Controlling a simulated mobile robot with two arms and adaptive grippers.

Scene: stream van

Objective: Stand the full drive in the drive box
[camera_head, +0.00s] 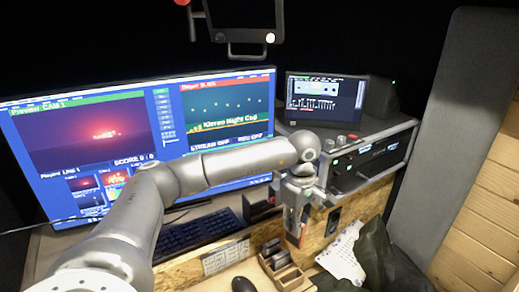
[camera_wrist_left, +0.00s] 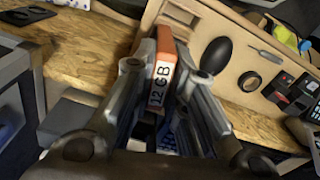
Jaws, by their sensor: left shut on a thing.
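My left gripper (camera_head: 297,212) is shut on an orange drive (camera_head: 293,226) and holds it up in front of the rack. In the left wrist view the drive (camera_wrist_left: 164,45) sits between the fingers of my left gripper (camera_wrist_left: 164,85), with a white label whose readable part ends in "2 GB". A small wooden box (camera_head: 291,279) with dark items in its compartments stands on the desk, below and slightly left of the held drive in the head view. I take it for the drive box. My right gripper is not in view.
A large monitor (camera_head: 95,140) stands behind my left arm, with a dark keyboard (camera_head: 195,234) below it. A rack unit (camera_head: 370,160) stands close behind the gripper. A black mouse (camera_head: 243,285) lies left of the wooden box. A white sheet (camera_head: 343,255) is at right.

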